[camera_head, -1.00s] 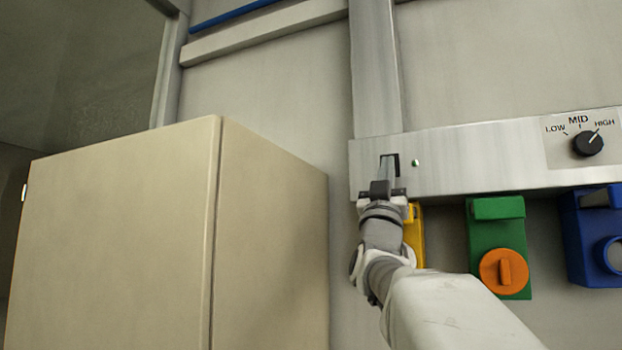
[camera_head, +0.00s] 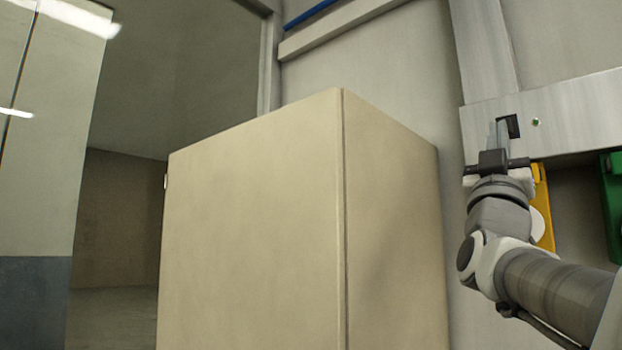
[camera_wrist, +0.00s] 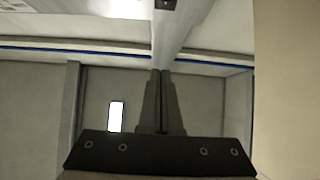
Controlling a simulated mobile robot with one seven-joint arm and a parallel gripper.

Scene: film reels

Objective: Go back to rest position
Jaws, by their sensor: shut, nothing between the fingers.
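My gripper (camera_head: 497,132) is at the right in the head view, raised and pointing up in front of the metal panel (camera_head: 556,108) on the wall. Its fingers are together with nothing between them. In the wrist view the shut fingers (camera_wrist: 161,76) point up from the dark gripper body, with the wall and ceiling beyond. A dark slot (camera_head: 514,126) in the panel shows just beside the fingertips; I cannot tell whether they touch it.
A tall beige cabinet (camera_head: 255,220) stands left of my arm. Yellow (camera_head: 543,208) and green (camera_head: 611,200) units hang under the panel, partly out of view or hidden. Left of the cabinet is an opening to a room with bare floor (camera_head: 112,315).

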